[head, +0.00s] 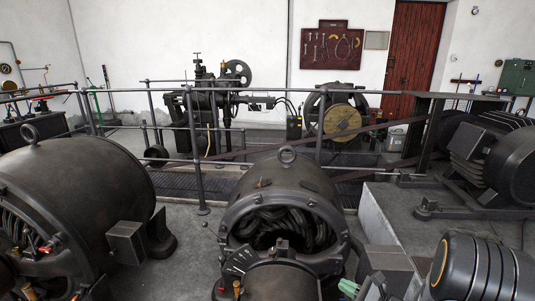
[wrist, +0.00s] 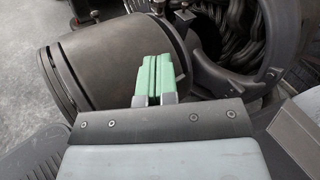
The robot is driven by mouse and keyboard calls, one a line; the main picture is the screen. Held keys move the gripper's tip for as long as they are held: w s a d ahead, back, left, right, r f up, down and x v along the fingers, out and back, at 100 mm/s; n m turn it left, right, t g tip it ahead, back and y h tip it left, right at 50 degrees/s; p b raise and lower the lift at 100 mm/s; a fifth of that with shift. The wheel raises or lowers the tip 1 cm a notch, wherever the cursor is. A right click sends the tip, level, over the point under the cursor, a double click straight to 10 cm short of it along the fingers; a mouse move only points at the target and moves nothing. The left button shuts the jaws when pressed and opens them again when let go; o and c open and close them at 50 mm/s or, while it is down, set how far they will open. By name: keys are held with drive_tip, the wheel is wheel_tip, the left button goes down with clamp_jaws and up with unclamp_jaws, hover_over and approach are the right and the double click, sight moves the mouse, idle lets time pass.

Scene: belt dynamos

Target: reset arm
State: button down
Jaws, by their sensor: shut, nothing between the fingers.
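My gripper (wrist: 155,78) shows in the wrist view with its two green fingers side by side, shut and empty. Beyond the fingertips is the dark rounded body of a dynamo (wrist: 105,65). I cannot tell whether the fingers touch it. In the head view the green fingertips of my gripper (head: 348,288) show at the bottom edge, right of the middle dynamo (head: 290,190).
A large dynamo (head: 75,200) stands at the left and another machine (head: 500,160) at the right. Metal railings (head: 200,165) cross behind the middle dynamo. A concrete block (head: 385,225) is just right of it. Grey floor (head: 190,235) shows between the left and middle machines.

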drive_tip(key=s+a+r+n+g+h+p, duration=0.2)
drive_tip(key=s+a+r+n+g+p, duration=0.15)
drive_tip(key=r+n+p, duration=0.35)
drive_tip(key=s+a+r+n+g+h+p, duration=0.25)
drive_tip(key=s+r+n+g, duration=0.2)
drive_tip(key=r, duration=0.45)
drive_tip(key=s+a+r+n+g+h+p, duration=0.1)
drive_tip(key=s+a+r+n+g+p, duration=0.25)
drive_tip(key=r+n+p, duration=0.35)
wheel_tip(320, 180, up, 12)
drive_tip(key=s+d+n+t+h+p, duration=0.2)
drive_tip(key=n+t+h+p, duration=0.1)
drive_tip(key=n+h+p, duration=0.2)
drive_tip(key=shift+s+d+h+p, duration=0.15)
drive_tip(key=shift+d+h+p, duration=0.2)
drive_tip(key=shift+h, duration=0.2)
drive_tip(key=shift+r, duration=0.1)
